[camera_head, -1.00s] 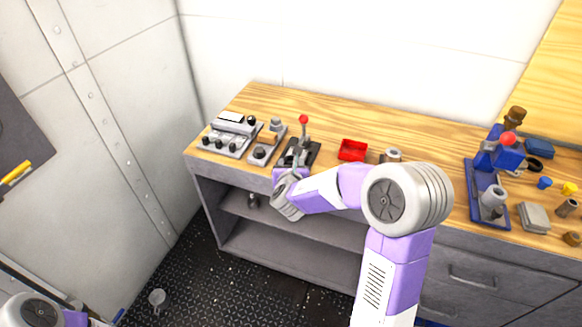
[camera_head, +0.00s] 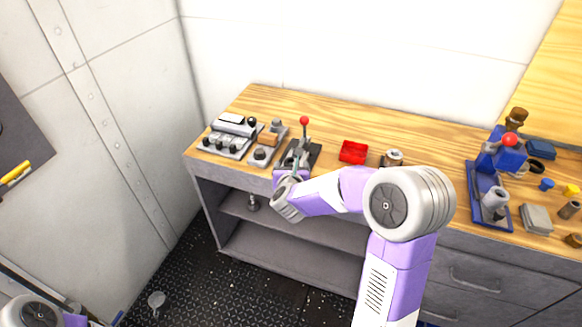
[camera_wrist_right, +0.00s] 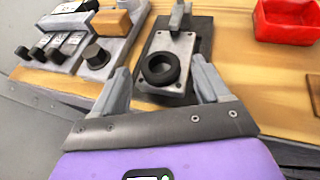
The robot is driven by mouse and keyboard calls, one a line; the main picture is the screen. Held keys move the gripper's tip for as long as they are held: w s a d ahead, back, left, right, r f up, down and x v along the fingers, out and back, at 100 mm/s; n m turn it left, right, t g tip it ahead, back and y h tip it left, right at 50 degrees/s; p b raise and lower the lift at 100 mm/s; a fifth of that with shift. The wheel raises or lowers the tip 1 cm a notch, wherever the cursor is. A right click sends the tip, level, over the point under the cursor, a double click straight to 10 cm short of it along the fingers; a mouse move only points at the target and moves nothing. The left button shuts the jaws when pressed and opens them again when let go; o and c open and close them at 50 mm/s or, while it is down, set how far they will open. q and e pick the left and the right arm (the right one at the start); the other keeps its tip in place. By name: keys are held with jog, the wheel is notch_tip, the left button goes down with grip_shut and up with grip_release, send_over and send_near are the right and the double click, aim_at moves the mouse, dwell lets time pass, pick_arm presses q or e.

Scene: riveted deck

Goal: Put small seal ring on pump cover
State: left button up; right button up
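A black ring (camera_wrist_right: 159,69), which looks like the small seal ring, lies flat on a grey plate with corner screws (camera_wrist_right: 178,48), which looks like the pump cover. The plate is on a dark base on the bench. My right gripper (camera_wrist_right: 164,84) is open, with one finger on each side of the plate's near end. Nothing is clamped between the fingers. In the head view my right gripper (camera_head: 294,163) is at the bench's front edge, by the red-knobbed lever device (camera_head: 304,135). My left gripper is out of view.
A control panel (camera_head: 232,133) and a smaller block with a black knob (camera_head: 260,154) stand left of the gripper. A red tray (camera_head: 353,151) and a grey cylinder (camera_head: 393,156) are to the right. A blue press (camera_head: 487,185) stands further right. Bench top behind the tray is clear.

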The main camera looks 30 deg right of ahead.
jog(key=shift+f, duration=0.15)
jog(key=shift+s+r+p, duration=0.1)
jog(key=shift+r+p, duration=0.25)
jog(key=shift+p, duration=0.25)
jog(key=p+v, duration=0.1)
jog(key=v, duration=1.1)
jog(key=a+f+n+g+y, duration=0.2)
jog(key=a+f+n+y, duration=0.15)
jog(key=f+n, duration=0.65)
jog(key=a+f+n+g+y, duration=0.1)
jog(key=a+f+n+y, duration=0.3)
jog(key=f+n, duration=0.5)
jog(key=s+a+f+n+g+y, duration=0.1)
jog(key=s+a+f+n+g, duration=0.3)
jog(key=s+f+n, duration=0.4)
jog(key=s+a+f+n+g+y, duration=0.2)
jog(key=s+a+f+n+g, duration=0.2)
jog(key=s+f+n, duration=0.4)
jog(key=s+a+n, duration=0.1)
jog(key=n, duration=0.3)
jog(key=shift+s+f, duration=0.35)
jog(key=shift+f, duration=0.05)
jog(key=shift+r+y+p, duration=0.15)
jog(key=shift+y+p, duration=0.1)
jog(key=shift+p, duration=0.05)
